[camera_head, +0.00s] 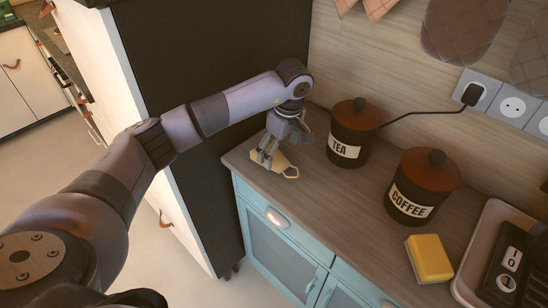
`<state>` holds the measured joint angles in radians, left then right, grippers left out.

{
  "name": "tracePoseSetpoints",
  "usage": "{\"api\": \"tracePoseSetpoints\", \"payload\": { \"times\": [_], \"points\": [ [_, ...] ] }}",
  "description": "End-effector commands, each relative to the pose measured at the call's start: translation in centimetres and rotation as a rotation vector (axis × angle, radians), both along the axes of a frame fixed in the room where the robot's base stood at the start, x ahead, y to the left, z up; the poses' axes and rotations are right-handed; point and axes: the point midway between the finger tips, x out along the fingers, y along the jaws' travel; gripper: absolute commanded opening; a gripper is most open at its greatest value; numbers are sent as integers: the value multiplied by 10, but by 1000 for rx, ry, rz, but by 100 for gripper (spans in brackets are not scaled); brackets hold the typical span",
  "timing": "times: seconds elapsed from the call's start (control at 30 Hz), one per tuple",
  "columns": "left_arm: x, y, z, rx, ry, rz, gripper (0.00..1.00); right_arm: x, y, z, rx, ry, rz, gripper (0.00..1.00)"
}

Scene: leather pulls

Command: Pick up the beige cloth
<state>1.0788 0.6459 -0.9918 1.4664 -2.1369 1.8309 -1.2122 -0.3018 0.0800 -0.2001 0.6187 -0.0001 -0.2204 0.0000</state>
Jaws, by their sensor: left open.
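The beige cloth (286,169) lies crumpled on the wooden counter (318,205), near its left corner. My left gripper (267,160) points down at the cloth, with its fingertips at or just above the cloth's left part. The gripper is open, and its fingers hide some of the cloth. Whether the fingers touch the cloth I cannot tell. My right gripper is not in view.
A dark TEA canister (354,132) stands just right of the gripper, and a COFFEE canister (422,187) further right. A yellow sponge (429,259) lies near the front edge. A black cable (420,112) runs to a wall socket. A tall dark cabinet side (215,60) stands left.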

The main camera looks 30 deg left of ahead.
Motion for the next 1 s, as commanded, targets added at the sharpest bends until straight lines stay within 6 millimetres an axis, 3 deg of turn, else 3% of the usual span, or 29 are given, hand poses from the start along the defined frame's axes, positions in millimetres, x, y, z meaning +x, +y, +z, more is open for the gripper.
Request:
{"api": "tracePoseSetpoints", "payload": {
  "times": [0.1, 0.23, 0.53, 1.0],
  "points": [
    [-2, 6, -16, 0, 6, 2, 85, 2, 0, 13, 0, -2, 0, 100],
    [0, 8, -33, -1, 2, 2, 85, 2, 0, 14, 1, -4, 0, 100],
    [0, 9, -38, -1, 0, 1, 85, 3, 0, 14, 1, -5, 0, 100],
    [0, 8, -38, -1, 0, 1, 54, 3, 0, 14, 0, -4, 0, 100]
  ]
}}
